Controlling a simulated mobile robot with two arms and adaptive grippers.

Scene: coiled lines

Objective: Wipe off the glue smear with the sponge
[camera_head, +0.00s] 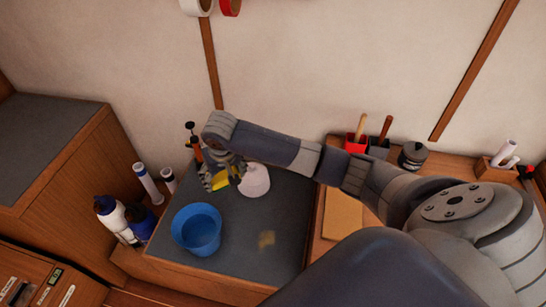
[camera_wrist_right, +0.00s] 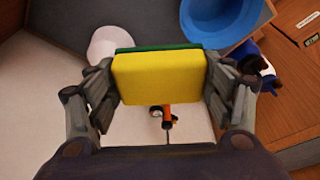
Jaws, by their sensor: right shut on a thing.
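My right gripper (camera_wrist_right: 160,90) is shut on a yellow sponge (camera_wrist_right: 160,78) with a green backing, its fingers at the two short ends. In the head view the sponge (camera_head: 220,181) is held at the back left of the dark worktop, beside a whitish rounded object. The right gripper (camera_head: 221,172) is partly hidden by its own wrist there. The glue smear (camera_head: 266,240) is a tan patch on the dark worktop, nearer the front and to the right of the sponge. The sponge is apart from it. My left gripper is not in view.
A blue bucket (camera_head: 197,230) stands on the worktop left of the smear. The whitish rounded object (camera_head: 255,181) stands behind the smear. An orange and black tool (camera_head: 195,147) is at the back. Bottles (camera_head: 112,213) stand at the left. The worktop around the smear is clear.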

